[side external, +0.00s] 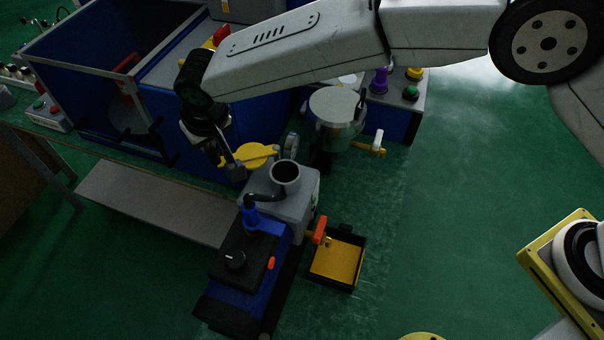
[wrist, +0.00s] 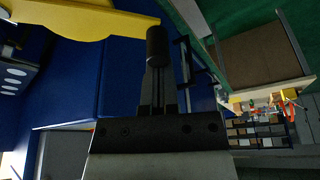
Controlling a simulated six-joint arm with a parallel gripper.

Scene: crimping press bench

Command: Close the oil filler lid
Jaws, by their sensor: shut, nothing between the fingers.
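The oil filler lid (side external: 256,152) is a yellow disc with a narrow arm. In the side view it stands open behind the round, dark-mouthed filler neck (side external: 285,172) on the grey housing. My gripper (side external: 237,173) is shut and empty, pointing down just left of the lid. In the side view its tips overlap the lid's left part; I cannot tell whether they touch. In the wrist view my gripper (wrist: 157,50) is seen from behind with its fingers together. A yellow part (wrist: 85,18) at the upper left there looks like the lid. The filler neck is not visible there.
The blue motor unit (side external: 245,270) with a black top stands in front of the housing. A yellow-floored tray (side external: 337,260) is to its right. A grey round-topped vessel (side external: 336,105) stands behind. A blue open cabinet (side external: 100,80) is at the left.

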